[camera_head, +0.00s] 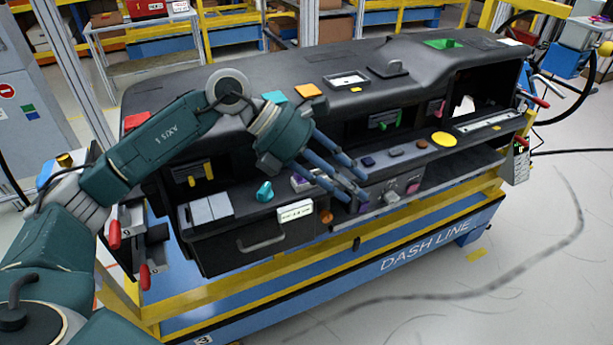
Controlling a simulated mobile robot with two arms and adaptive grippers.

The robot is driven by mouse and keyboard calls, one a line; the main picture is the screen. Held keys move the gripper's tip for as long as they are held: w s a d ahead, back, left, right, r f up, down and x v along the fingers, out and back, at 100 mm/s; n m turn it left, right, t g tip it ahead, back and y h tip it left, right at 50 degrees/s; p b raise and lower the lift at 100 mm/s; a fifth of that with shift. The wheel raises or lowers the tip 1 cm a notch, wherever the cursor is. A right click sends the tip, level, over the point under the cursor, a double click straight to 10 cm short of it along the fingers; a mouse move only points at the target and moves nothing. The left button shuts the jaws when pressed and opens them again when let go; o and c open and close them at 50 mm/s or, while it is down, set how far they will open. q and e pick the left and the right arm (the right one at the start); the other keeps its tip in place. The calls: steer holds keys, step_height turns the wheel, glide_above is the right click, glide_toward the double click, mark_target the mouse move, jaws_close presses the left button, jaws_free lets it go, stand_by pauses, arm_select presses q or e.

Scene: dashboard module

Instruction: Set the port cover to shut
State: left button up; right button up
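The black dashboard module (350,62) lies across the yellow and blue stand. My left gripper (357,187) reaches over its front from the left. Its blue fingers point down and right, with a gap between them, and I see nothing held. The fingertips are in front of the lower middle of the dash, beside a grey panel (392,197) with small fittings and a pink knob (413,188). I cannot tell for sure which small part is the port cover or how far it stands open; the fingers hide part of this area. My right gripper is not in view.
A yellow disc (444,139) lies at right.

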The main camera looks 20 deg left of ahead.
arm_select(q)
steer(key=w+a+f+g+y+b, duration=0.1)
steer(key=w+a+f+y+b, duration=0.15)
steer(key=w+a+y, duration=0.4)
steer(key=w+a+r+g+y, duration=0.1)
steer(key=w+a+r+y, duration=0.15)
steer(key=a+r, duration=0.4)
steer(key=shift+y, duration=0.4)
steer(key=f, duration=0.4)
steer(key=a+f+p, duration=0.1)
steer(key=f, duration=0.7)
steer(key=shift+s+a+p, duration=0.25)
steer(key=shift+a+p, duration=0.05)
jaws_close()
